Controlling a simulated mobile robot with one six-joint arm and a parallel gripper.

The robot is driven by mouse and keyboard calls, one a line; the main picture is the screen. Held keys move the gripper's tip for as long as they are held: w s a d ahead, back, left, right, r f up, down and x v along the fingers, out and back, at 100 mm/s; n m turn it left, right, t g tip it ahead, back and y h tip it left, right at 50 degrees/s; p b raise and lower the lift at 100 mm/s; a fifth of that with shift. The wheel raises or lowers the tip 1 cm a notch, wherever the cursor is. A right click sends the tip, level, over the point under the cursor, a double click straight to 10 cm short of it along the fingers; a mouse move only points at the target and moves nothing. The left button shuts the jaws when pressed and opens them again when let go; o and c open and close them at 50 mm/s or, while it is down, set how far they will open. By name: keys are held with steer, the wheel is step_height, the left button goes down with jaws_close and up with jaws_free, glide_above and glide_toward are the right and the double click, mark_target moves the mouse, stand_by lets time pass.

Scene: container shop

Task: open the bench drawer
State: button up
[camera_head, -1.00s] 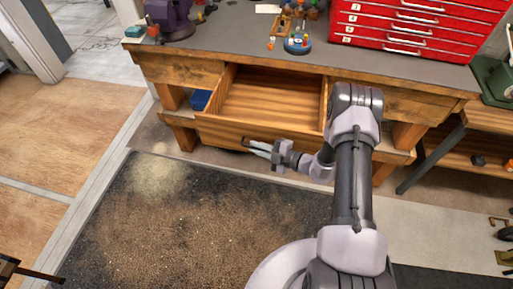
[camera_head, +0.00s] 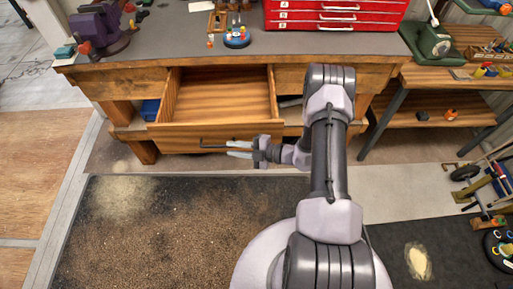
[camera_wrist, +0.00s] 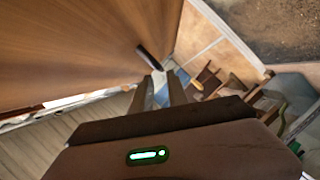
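The bench drawer (camera_head: 185,138) stands pulled well out of the wooden bench, its empty inside showing in the head view. Its dark bar handle (camera_head: 212,146) is on the drawer front. My gripper (camera_head: 230,150) is at the right end of this handle, close to the drawer front. In the wrist view the brown drawer front (camera_wrist: 70,50) fills the left, and the handle (camera_wrist: 149,57) lies just beyond my gripper's fingertips (camera_wrist: 163,78). The fingers stand apart with a gap between them. I see no firm hold on the handle; exact contact is unclear.
The bench top (camera_head: 180,40) carries a purple vise (camera_head: 100,28), a red tool chest (camera_head: 330,14) and small tools. A side table (camera_head: 440,75) stands at the right. A dark mat (camera_head: 180,225) covers the floor in front. Wheeled parts (camera_head: 480,180) lie at the far right.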

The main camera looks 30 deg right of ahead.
steer(key=p+v, duration=0.1)
steer(key=v, duration=0.9)
steer(key=s+a+r+n+g+h+b, duration=0.1)
steer(key=s+a+r+n+g, duration=0.1)
steer(key=a+r+n+g, duration=0.7)
steer(key=s+a+r+n+h+b, duration=0.1)
steer(key=s+a+r+n+h, duration=0.3)
steer(key=r+n, duration=1.05)
steer(key=s+a+r+n+t+h+b, duration=0.1)
steer(key=s+n, duration=0.4)
steer(key=n, duration=0.7)
steer(key=s+a+r+n+t+h+b, duration=0.1)
steer(key=s+r+n, duration=0.4)
steer(key=n, duration=0.6)
steer(key=shift+s+a+r+n+t+h, duration=0.4)
steer(key=shift+s+a+t+h, duration=0.2)
steer(key=shift+t+h, duration=0.45)
